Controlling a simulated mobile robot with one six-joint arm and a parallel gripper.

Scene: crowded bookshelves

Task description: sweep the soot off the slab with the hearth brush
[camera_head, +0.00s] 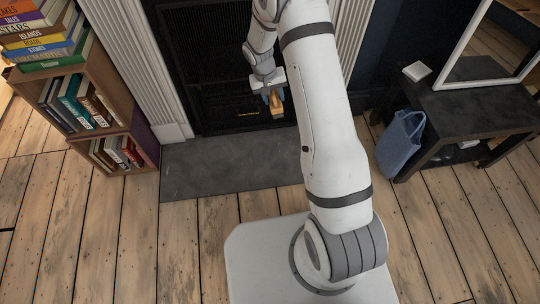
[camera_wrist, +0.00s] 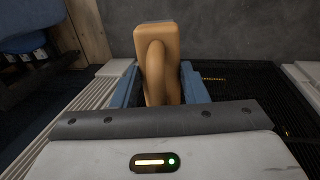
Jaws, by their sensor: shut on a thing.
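My gripper (camera_head: 273,96) is shut on the hearth brush (camera_head: 276,103), a tan wooden piece held in front of the dark fireplace, above the back of the slab. In the wrist view the brush (camera_wrist: 157,60) stands between the blue fingers of my gripper (camera_wrist: 160,88), with its rounded handle toward the camera. I cannot make out its bristles. The dark grey slab (camera_head: 220,165) lies on the floor before the fireplace. It also shows in the wrist view (camera_wrist: 240,30). I cannot clearly tell soot from the slab's own dark, mottled surface. My arm hides the slab's right part.
A wooden bookcase (camera_head: 120,150) with many books stands at the left. A dark low table (camera_head: 460,115) with a mirror (camera_head: 490,45) and a blue bag (camera_head: 400,143) beside it stands at the right. The plank floor (camera_head: 130,230) in front is clear.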

